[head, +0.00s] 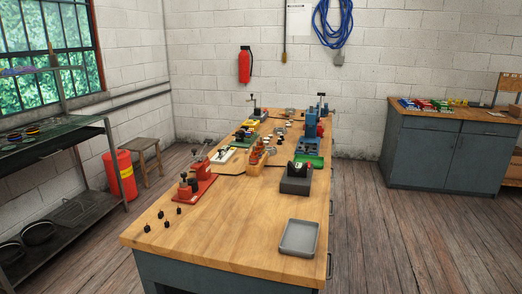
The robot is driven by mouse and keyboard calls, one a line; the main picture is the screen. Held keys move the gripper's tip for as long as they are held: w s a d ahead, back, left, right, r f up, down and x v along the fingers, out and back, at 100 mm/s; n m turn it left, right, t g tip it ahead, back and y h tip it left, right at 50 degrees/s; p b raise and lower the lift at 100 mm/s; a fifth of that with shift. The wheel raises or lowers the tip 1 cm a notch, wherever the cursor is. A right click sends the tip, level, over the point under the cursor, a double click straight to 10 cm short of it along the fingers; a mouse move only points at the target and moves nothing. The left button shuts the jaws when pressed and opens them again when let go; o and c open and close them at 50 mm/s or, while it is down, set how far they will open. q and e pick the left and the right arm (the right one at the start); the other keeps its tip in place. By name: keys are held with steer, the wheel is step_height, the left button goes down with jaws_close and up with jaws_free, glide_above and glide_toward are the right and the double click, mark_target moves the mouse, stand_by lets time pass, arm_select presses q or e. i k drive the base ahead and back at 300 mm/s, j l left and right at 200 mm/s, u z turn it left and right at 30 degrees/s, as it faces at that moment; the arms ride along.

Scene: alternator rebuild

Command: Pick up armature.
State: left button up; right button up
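I cannot tell for certain which part is the armature. A copper-orange part (258,154) sits around the middle of the long wooden workbench (215,221) and could be it, but it is too small to make out. A dark grey block (295,187) with dark and reddish parts on top stands to its right, near the bench's right edge. Neither of my grippers shows in the head view.
A grey tray (299,238) lies at the near right of the bench. Red fixtures (194,188) and several small black pieces are at left. A blue machine (311,125) stands farther back. The near middle is clear. A grey cabinet (430,150) stands right.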

mark_target(253, 158)
steer(key=i+j, duration=0.35)
steer(key=j, duration=0.15)
steer(key=i+j, duration=0.75)
steer(key=j, duration=0.25)
steer(key=z, duration=1.35)
